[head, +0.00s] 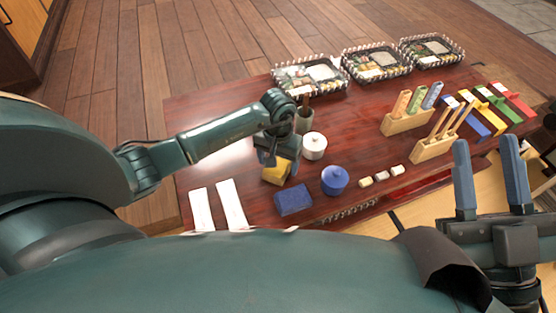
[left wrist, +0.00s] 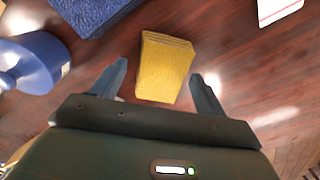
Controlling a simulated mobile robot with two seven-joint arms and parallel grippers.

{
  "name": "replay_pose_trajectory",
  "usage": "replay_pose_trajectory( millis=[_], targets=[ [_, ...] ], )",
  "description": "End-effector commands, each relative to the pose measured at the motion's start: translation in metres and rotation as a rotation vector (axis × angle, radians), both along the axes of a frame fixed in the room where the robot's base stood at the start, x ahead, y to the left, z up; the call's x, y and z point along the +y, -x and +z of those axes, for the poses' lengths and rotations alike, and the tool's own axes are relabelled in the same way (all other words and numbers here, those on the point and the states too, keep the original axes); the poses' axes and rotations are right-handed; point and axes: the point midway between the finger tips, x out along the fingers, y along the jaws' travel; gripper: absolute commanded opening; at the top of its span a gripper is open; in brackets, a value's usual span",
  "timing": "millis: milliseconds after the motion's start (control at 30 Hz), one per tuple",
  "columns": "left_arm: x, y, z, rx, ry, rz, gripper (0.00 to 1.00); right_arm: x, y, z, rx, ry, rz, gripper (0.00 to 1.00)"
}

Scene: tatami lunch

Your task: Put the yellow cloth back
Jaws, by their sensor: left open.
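The yellow cloth (head: 277,173) is a folded block on the dark red table, partly hidden by my left gripper in the head view. In the left wrist view the yellow cloth (left wrist: 165,67) lies just ahead of and between the two fingers. My left gripper (head: 272,160) is open above it, and its spread fingers (left wrist: 158,85) show on either side in the wrist view. I cannot tell whether they touch the cloth. A blue folded cloth (head: 293,200) lies near it. My right gripper (head: 489,182) is open and empty at the right, by the table's front edge.
A blue lidded pot (head: 334,180) and a white lidded pot (head: 314,146) stand right of the yellow cloth. Two white strips (head: 216,205) lie at left. Small pale blocks (head: 381,176), wooden racks (head: 433,146) and woven trays (head: 309,76) stand further right and back. The left-back table area is clear.

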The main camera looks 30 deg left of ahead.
Motion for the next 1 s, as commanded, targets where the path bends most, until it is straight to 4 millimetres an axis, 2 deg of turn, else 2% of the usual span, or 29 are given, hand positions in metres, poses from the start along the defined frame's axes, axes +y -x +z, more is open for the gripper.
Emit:
replay_pose_trajectory(
  millis=[167, 233, 300, 500, 700, 833, 1000],
  targets=[
    [-0.001, 0.0, 0.006, 0.001, 0.001, 0.0, 0.74, 0.0, 0.0, 0.005, 0.007, -0.002, 0.001, 0.36],
    [0.0, -0.001, 0.016, -0.003, -0.001, -0.001, 0.74, 0.0, -0.001, 0.004, 0.027, -0.002, 0.001, 0.36],
    [0.0, -0.001, 0.03, -0.004, -0.001, -0.002, 0.74, 0.001, 0.001, -0.01, 0.118, -0.013, -0.003, 0.36],
    [0.001, -0.001, 0.075, -0.004, -0.002, -0.001, 0.74, 0.004, 0.008, -0.033, 0.29, -0.028, -0.005, 0.36],
    [0.0, -0.001, 0.109, -0.002, 0.0, -0.001, 0.74, 0.005, 0.012, -0.045, 0.372, -0.025, -0.014, 0.36],
    [0.0, 0.0, 0.12, 0.0, 0.0, -0.001, 0.74, 0.004, 0.012, -0.045, 0.368, -0.015, -0.022, 0.36],
    [0.0, 0.0, 0.123, 0.001, -0.001, -0.001, 0.74, 0.003, 0.012, -0.046, 0.365, -0.01, -0.025, 0.36]
  ],
)
